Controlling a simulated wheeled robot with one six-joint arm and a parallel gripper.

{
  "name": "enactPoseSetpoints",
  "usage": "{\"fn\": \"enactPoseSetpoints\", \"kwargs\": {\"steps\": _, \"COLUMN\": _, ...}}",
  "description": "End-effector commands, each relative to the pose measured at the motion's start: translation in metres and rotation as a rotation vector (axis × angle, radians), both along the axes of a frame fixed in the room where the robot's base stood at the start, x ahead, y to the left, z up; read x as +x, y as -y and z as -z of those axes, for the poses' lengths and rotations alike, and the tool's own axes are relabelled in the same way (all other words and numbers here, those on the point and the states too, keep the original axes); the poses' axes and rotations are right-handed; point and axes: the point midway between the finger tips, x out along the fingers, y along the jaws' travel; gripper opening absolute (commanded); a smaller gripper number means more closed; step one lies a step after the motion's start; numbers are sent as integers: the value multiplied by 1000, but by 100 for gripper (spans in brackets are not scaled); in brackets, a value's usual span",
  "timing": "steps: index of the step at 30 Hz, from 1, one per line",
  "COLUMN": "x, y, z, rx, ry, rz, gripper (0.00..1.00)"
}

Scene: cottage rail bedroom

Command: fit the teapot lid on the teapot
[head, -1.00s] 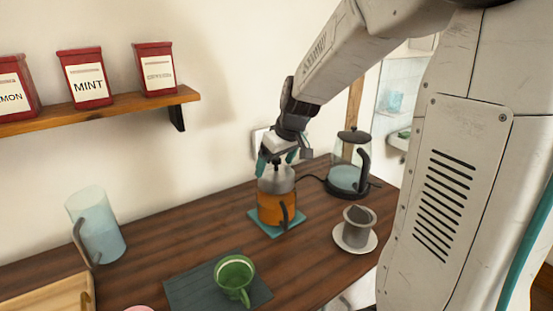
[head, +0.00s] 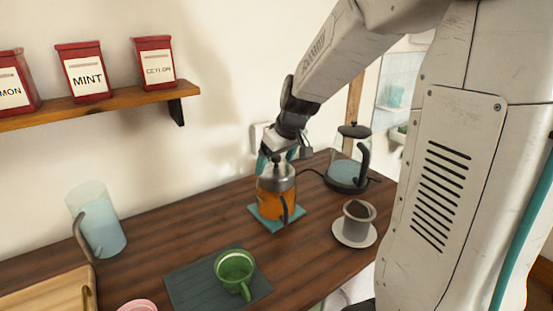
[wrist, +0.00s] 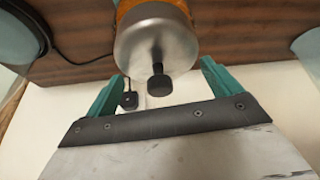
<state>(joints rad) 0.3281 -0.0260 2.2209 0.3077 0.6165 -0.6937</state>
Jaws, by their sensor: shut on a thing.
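The teapot (head: 275,206) is a pot with amber contents and a dark handle. It stands upright on a teal mat (head: 262,222). The teapot lid (head: 276,175) is silver metal and sits at the teapot's top. In the wrist view, the lid (wrist: 157,45) shows as a broad metal disc with a black knob. My gripper (head: 277,157) comes down from above, its teal fingers on either side of the lid. The lid's seam with the pot is too small to judge.
A black-handled kettle (head: 347,172) stands behind right on its base. A grey cup (head: 357,226) on a saucer is right, a green mug (head: 235,268) front left, and a glass jug (head: 96,222) far left. A shelf (head: 105,108) with red tins is on the wall.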

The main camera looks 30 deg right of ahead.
Motion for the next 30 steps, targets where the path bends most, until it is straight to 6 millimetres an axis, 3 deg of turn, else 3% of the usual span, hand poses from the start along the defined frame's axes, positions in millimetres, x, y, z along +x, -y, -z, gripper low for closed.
{"fn": "enactPoseSetpoints", "kwargs": {"steps": 5, "x": 0, "y": 0, "z": 0, "rx": 0, "ry": 0, "rz": 0, "gripper": 61}}
{"fn": "enactPoseSetpoints", "kwargs": {"steps": 6, "x": 0, "y": 0, "z": 0, "rx": 0, "ry": 0, "rz": 0, "gripper": 98}}
{"fn": "enactPoseSetpoints", "kwargs": {"steps": 7, "x": 0, "y": 0, "z": 0, "rx": 0, "ry": 0, "rz": 0, "gripper": 100}}
{"fn": "enactPoseSetpoints", "kwargs": {"steps": 16, "x": -2, "y": 0, "z": -6, "rx": 0, "ry": 2, "rz": 1, "gripper": 100}}
{"fn": "enactPoseSetpoints", "kwargs": {"steps": 30, "x": -27, "y": 4, "z": -68, "rx": 0, "ry": 2, "rz": 1, "gripper": 100}}
